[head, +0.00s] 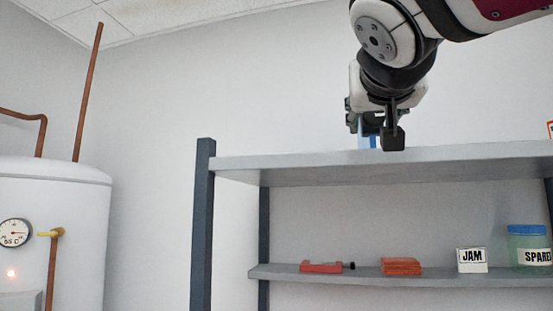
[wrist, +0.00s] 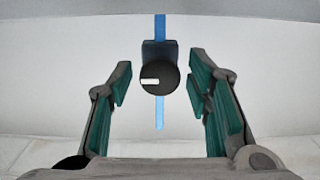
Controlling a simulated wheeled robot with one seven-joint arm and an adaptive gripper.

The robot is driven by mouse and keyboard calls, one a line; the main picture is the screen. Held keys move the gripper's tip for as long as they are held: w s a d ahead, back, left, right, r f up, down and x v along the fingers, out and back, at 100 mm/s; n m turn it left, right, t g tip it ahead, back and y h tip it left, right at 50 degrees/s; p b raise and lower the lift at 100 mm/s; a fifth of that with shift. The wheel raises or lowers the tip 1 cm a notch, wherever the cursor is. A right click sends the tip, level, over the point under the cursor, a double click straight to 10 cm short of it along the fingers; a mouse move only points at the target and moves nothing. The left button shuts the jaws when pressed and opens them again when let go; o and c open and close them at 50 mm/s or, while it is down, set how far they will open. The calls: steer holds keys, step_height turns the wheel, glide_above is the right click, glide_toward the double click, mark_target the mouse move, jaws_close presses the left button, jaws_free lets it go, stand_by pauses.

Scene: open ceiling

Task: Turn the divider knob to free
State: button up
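The divider knob (wrist: 158,80) is a round black dial with a white pointer mark toward the left. It sits on a dark block in front of a blue vertical strip (wrist: 160,28). In the wrist view my gripper (wrist: 159,92) is open, its green-padded fingers on either side of the knob with a gap at each side. In the head view my gripper (head: 378,132) hangs just above the top shelf's edge, with a bit of blue (head: 366,141) behind it. The knob is hidden there.
The grey shelf unit (head: 300,170) has a lower shelf with a red clamp-like tool (head: 321,267), orange blocks (head: 401,266), a JAM box (head: 472,261) and a blue-lidded jar (head: 527,243). A white tank (head: 55,205) with copper pipes stands at left. The wall space left of the gripper is clear.

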steer(key=c, duration=0.8)
steer(key=shift+o, duration=0.2)
steer(key=shift+n, duration=0.4)
steer(key=n, duration=0.2)
steer(key=shift+n+b, duration=0.3)
steer(key=shift+n, duration=0.1)
steer(key=n, duration=0.3)
steer(key=shift+n, duration=0.4)
steer(key=n+p, duration=0.1)
steer(key=n, duration=0.4)
steer(key=shift+r, duration=0.1)
steer(key=n+p, duration=0.2)
steer(key=n, duration=0.3)
steer(key=shift+d, duration=0.1)
steer(key=shift+n, duration=0.4)
